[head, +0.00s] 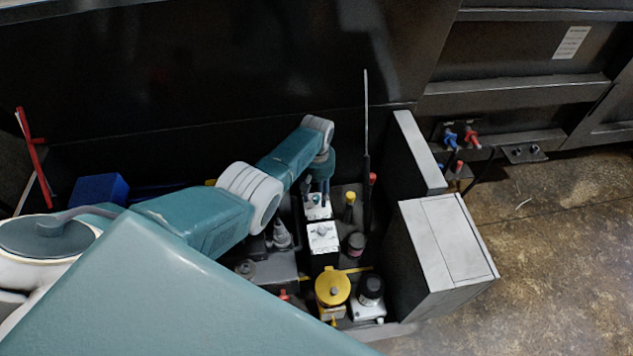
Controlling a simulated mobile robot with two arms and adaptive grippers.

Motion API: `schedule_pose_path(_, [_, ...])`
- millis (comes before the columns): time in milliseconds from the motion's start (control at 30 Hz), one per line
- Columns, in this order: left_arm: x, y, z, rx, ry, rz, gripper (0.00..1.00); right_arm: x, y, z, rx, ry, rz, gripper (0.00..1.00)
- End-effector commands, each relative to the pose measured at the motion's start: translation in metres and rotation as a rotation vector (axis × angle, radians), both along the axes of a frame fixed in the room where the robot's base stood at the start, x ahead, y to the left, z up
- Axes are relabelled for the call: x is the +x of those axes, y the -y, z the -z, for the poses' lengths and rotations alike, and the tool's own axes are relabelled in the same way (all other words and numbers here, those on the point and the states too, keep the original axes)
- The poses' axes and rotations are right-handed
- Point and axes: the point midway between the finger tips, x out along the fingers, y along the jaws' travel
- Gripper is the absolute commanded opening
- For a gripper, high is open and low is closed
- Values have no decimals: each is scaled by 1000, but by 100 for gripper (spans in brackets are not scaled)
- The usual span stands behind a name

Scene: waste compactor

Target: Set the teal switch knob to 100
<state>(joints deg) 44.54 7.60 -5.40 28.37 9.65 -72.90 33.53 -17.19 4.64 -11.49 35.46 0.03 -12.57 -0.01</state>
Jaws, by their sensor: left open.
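A small teal knob (314,199) shows on a white box (317,212) among the compactor's controls, in the middle of the head view. It is small and partly covered by my left gripper, so its setting cannot be read. My left gripper (317,189) points down just above and behind this knob. Its fingers are dark and open, with nothing seen held. I cannot tell whether they touch the knob. My right gripper is not in view.
A second white box with a grey knob (323,233) stands in front. A yellow round part (333,287) and a black knob (370,287) are nearer. A tall thin rod (366,125) rises close right of my gripper. Grey cabinets (450,240) stand to the right.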

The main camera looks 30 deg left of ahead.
Motion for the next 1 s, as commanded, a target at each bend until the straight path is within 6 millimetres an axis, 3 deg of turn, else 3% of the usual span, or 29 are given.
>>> schedule_pose_path(167, [0, 0, -18, 2, 4, 0, 40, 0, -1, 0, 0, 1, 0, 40])
schedule_pose_path(600, [1, -1, -101, 2, 5, -1, 40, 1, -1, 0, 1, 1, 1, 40])
schedule_pose_path(800, [0, -1, -114, 2, 2, -1, 40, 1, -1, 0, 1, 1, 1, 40])
schedule_pose_path(1000, [0, -1, -116, 2, 2, -1, 40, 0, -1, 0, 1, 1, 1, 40])
